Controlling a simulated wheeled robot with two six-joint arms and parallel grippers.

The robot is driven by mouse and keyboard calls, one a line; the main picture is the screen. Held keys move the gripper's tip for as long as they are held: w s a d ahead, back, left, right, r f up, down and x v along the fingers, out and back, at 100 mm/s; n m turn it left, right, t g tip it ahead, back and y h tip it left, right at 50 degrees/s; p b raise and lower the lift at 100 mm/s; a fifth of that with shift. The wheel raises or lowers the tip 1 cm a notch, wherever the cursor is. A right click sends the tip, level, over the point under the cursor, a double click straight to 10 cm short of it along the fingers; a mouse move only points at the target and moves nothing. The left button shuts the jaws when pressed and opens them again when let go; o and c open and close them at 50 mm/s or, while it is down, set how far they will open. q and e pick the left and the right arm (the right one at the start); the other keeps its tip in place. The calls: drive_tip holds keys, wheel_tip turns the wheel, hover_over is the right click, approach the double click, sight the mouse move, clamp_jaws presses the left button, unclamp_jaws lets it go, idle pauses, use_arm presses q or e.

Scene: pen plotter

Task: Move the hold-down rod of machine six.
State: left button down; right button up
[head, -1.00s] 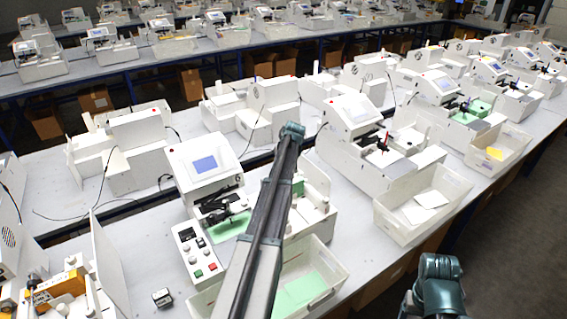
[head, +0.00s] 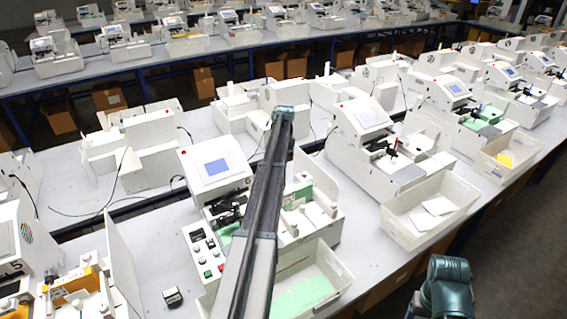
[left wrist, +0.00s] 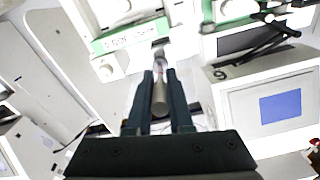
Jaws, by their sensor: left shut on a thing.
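In the left wrist view my left gripper (left wrist: 161,82) is shut on a grey cylindrical rod (left wrist: 160,99), which lies between its two dark fingers. The rod's far end points at a white machine part with a green label strip (left wrist: 130,36); whether it touches is unclear. The machine's white housing with a blue screen (left wrist: 280,106) is at the right. In the head view this machine (head: 217,166) stands beside my left arm, which crosses over its middle. My left gripper and the rod are hidden there.
A control panel with buttons (head: 206,254) stands at the machine's front. A white bin with green sheets (head: 338,274) is in front of it. Another machine (head: 365,122) and a bin with white sheets (head: 455,197) are to the right.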

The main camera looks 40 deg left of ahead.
idle(0.4)
use_arm(q)
drive_tip(key=c, duration=0.8)
unclamp_jaws()
drive_tip(key=shift+a, duration=0.1)
